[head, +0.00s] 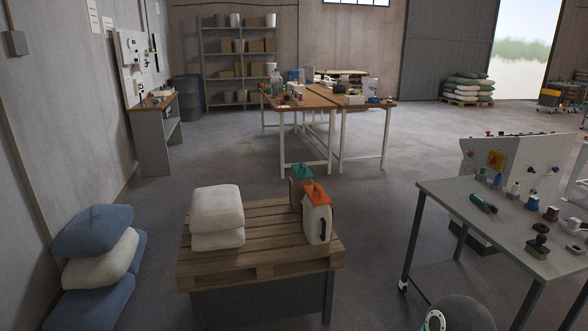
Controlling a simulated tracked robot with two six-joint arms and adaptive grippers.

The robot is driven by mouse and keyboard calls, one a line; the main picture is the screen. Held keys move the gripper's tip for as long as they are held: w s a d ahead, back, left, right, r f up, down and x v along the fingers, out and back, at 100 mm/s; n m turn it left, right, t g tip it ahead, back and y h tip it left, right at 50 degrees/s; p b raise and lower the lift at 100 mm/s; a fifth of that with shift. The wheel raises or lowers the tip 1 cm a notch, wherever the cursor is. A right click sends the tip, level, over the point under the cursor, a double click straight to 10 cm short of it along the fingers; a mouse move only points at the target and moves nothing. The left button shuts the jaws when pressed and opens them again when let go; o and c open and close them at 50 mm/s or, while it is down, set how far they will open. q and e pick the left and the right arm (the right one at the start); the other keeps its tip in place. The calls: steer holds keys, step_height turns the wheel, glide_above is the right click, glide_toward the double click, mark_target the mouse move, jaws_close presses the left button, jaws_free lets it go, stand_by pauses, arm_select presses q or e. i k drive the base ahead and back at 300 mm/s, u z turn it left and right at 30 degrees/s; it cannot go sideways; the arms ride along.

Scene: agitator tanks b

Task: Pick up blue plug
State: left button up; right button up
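A small blue piece (532,202), which looks like a blue plug, stands on the grey-topped metal table (455,203) at the right. It is small in view, so its exact shape cannot be told. Another small part with a blue top (497,181) stands farther left on the same table. Neither gripper shows in the head view. Only a dark rounded part, likely of my own arm, shows at the bottom edge. Nothing is seen touching the blue pieces.
A green-and-black tool (483,203) and several small parts share the table. A control console (520,155) stands behind it. A wooden pallet (260,250) with white sacks (217,213) and orange-topped canister (317,218) stands centre front. Open floor lies between pallet and table.

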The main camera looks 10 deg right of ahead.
mark_target(497, 179)
steer(key=z, duration=0.45)
steer(key=i, duration=1.3)
steer(key=z, duration=1.1)
steer(key=i, duration=0.7)
steer(key=z, duration=0.35)
steer(key=k, duration=0.95)
steer(key=z, duration=0.2)
steer(key=i, duration=0.95)
steer(key=u, duration=0.1)
